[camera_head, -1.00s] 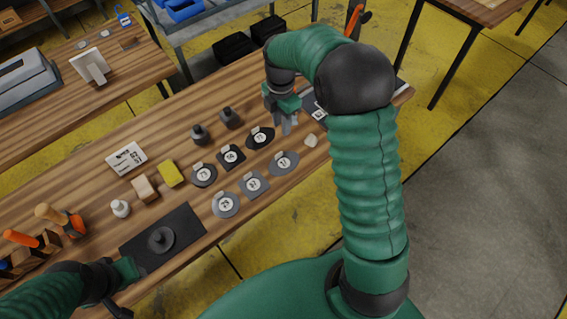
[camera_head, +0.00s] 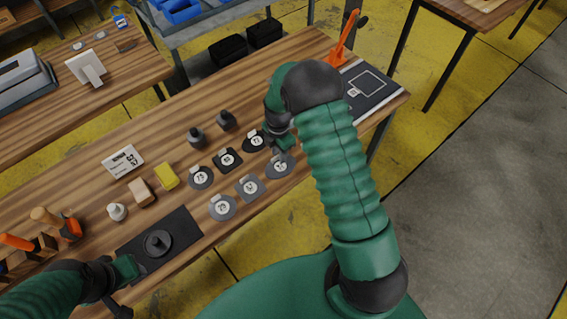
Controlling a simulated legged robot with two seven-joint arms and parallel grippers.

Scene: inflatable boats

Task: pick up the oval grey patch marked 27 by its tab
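The oval grey patch (camera_head: 280,167) lies on the wooden bench at the right end of the front row of grey patches. Its white disc carries a number too small to read surely. My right gripper (camera_head: 279,151) is low over the far edge of this patch. Its fingers are small and partly covered by my arm, so I cannot tell whether they are open or touch the tab. My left gripper (camera_head: 128,269) is at the lower left, beside the dark mat; its finger state is unclear.
A square grey patch (camera_head: 249,188) and a round grey patch (camera_head: 222,207) lie left of the oval one. Two dark bottles (camera_head: 226,120) stand farther back. A dark mat (camera_head: 184,222) holds a round weight (camera_head: 158,243).

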